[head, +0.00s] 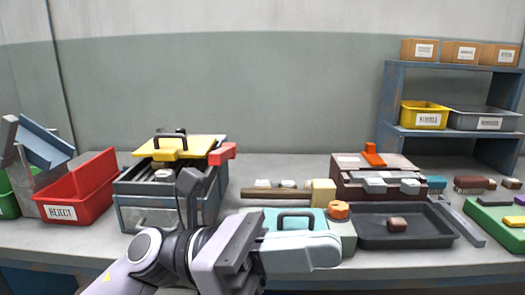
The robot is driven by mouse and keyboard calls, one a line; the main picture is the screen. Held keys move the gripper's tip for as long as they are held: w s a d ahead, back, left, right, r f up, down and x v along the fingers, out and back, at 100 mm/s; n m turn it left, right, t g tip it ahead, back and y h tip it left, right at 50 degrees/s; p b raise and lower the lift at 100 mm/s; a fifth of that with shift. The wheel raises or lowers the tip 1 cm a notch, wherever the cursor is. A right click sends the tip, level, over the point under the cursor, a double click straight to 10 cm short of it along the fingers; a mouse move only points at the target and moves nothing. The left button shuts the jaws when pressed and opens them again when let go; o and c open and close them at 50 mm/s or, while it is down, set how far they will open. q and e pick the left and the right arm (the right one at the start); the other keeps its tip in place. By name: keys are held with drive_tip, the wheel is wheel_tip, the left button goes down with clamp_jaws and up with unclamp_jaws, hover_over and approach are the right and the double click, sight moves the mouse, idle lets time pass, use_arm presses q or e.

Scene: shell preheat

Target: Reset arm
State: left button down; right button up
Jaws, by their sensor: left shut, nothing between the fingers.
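My left gripper (322,250) reaches in from the lower left, low over the front of the bench. Its fingers point right and are shut, with nothing between them. They overlap the front of a teal case (266,219) with a dark handle; whether they touch it I cannot tell. A dark upright part of my arm covers some of the grey-blue box behind it. My right gripper is not in view.
A red REJECT bin (98,184) stands left of the grey-blue box (145,217) with its yellow top (200,147). An orange knob (338,210), a dark tray (375,238) holding a brown piece (397,225), and a green case (490,225) lie right. A shelf (390,95) stands behind.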

use_arm(q)
drive_tip(key=w+a+f+n+t, duration=0.45)
drive_tip(key=n+t, duration=0.55)
drive_tip(key=n, duration=0.4)
drive_tip(key=w+a+f+n+t, duration=0.3)
drive_tip(key=w+n+t, duration=0.2)
drive_tip(key=n+t, duration=0.7)
drive_tip(key=a+f+n+t+y, duration=0.1)
drive_tip(key=a+f+n+y, duration=0.3)
drive_tip(key=f+n+y, duration=0.4)
drive_tip(key=a+f+n+t+y, duration=0.1)
drive_tip(key=a+f+n+y, duration=0.4)
drive_tip(key=f+n, duration=0.5)
drive_tip(key=s+a+f+n+g+y, duration=0.35)
drive_tip(key=s+f+n, duration=0.2)
drive_tip(key=f, duration=0.35)
drive_tip(key=s+a+f+n+g+y, duration=0.25)
drive_tip(key=s+f+n+g, duration=0.2)
drive_tip(key=s+f, duration=0.35)
wheel_tip(320, 180, up, 8)
drive_tip(key=a+p, duration=0.2)
drive_tip(key=p, duration=1)
drive_tip(key=shift+s+a+p, duration=0.15)
drive_tip(key=shift+p, duration=0.15)
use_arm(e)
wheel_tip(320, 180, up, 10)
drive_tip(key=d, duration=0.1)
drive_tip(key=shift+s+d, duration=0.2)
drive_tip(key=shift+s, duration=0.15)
